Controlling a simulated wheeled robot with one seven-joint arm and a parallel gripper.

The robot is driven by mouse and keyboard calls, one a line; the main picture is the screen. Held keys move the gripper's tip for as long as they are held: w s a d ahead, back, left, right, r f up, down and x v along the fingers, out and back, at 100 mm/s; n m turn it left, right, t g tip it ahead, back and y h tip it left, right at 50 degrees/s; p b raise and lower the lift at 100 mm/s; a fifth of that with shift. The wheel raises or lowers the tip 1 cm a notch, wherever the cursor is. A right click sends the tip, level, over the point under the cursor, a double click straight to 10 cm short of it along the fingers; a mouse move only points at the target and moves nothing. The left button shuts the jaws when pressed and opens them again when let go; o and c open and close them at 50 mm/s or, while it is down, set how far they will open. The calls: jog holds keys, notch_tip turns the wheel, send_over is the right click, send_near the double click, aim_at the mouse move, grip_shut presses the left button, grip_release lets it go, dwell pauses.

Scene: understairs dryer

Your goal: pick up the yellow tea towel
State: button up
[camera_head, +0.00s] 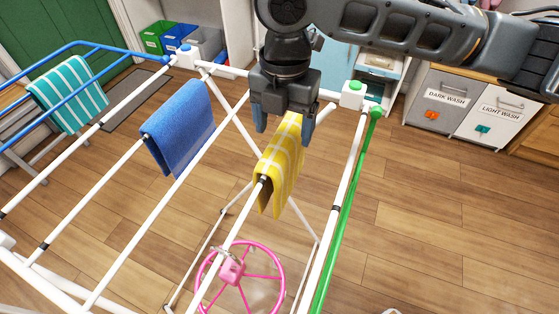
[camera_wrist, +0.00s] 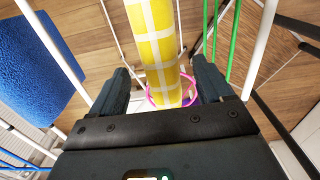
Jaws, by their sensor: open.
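The yellow tea towel (camera_head: 281,168) with white checks hangs folded over a white rail of the drying rack (camera_head: 137,146). My gripper (camera_head: 285,130) is open and points down over the towel's far end in the head view, with one finger on each side of it. In the wrist view the towel (camera_wrist: 154,45) runs between the two open fingers of my gripper (camera_wrist: 160,85). I cannot tell whether the fingers touch the cloth. The gripper hides the towel's far top end in the head view.
A blue towel (camera_head: 178,128) hangs on a rail to the left, and a teal striped towel (camera_head: 68,95) farther left. A green rail (camera_head: 347,210) runs close on the right. A pink wheel (camera_head: 240,283) sits below. Wash bins (camera_head: 440,100) stand back right. Floor at right is clear.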

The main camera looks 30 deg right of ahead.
notch_tip(320, 180, down, 8)
jog(key=shift+w+d+r, duration=0.1)
jog(key=shift+r, duration=0.1)
dwell(0.3)
jog(key=c, duration=1.1)
